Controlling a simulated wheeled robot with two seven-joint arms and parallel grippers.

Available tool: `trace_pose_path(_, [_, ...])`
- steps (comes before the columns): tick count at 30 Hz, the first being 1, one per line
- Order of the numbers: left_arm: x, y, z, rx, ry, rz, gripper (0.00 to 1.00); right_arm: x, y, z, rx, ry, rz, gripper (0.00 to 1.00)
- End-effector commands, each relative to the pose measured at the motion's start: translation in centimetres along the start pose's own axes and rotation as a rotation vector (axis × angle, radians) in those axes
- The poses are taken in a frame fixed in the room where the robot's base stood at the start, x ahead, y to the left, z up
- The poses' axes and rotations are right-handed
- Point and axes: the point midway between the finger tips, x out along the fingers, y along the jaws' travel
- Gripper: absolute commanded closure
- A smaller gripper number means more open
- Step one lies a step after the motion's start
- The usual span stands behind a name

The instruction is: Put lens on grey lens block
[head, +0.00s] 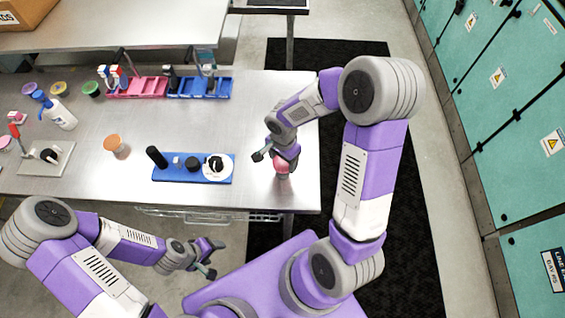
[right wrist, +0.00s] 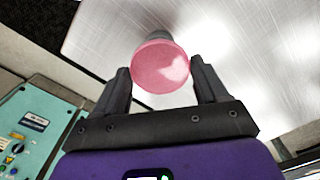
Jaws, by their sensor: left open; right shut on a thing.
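My right gripper (head: 272,160) is low over the right end of the steel table. It is shut on a pink round-topped thing (head: 282,168). In the right wrist view the pink round face (right wrist: 160,66) lies between the two fingers (right wrist: 160,80), with a grey part behind it. I cannot tell for sure whether this is the lens. A blue board (head: 205,175) to the left carries a black upright cylinder (head: 156,157), small white and dark blocks, and a white disc (head: 217,166) with black marks. I cannot single out a grey lens block. My left gripper (head: 210,258) is open and empty, off the table's front edge.
An orange-topped jar (head: 114,144) stands left of the blue board. A grey plate (head: 42,158) with a red-handled tool and a white bottle (head: 62,116) are further left. Pink (head: 138,92) and blue (head: 200,88) racks stand at the back. The table between board and right gripper is clear.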

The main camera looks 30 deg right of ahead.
Motion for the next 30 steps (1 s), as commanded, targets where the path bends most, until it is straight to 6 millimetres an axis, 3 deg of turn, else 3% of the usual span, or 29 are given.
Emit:
trace_pose_path(6, [0.3,-0.1,0.0,0.000,0.001,0.000,0.33,3.1,0.1,0.0,-0.001,-0.002,0.005,0.56])
trace_pose_path(19, [0.8,-0.3,-0.1,0.000,0.001,0.000,0.33,3.7,0.1,0.0,0.000,0.000,0.001,0.56])
trace_pose_path(20, [0.8,-0.3,-0.1,0.000,0.001,0.000,0.33,3.7,0.1,0.0,0.000,-0.001,0.001,0.26])
trace_pose_path(24, [0.7,-0.2,-0.1,0.000,0.001,0.000,0.33,3.5,0.1,0.0,-0.001,-0.001,0.001,0.04])
trace_pose_path(30, [0.7,-0.2,-0.1,0.000,0.001,0.000,0.33,3.5,0.1,0.0,-0.001,-0.001,0.001,0.02])
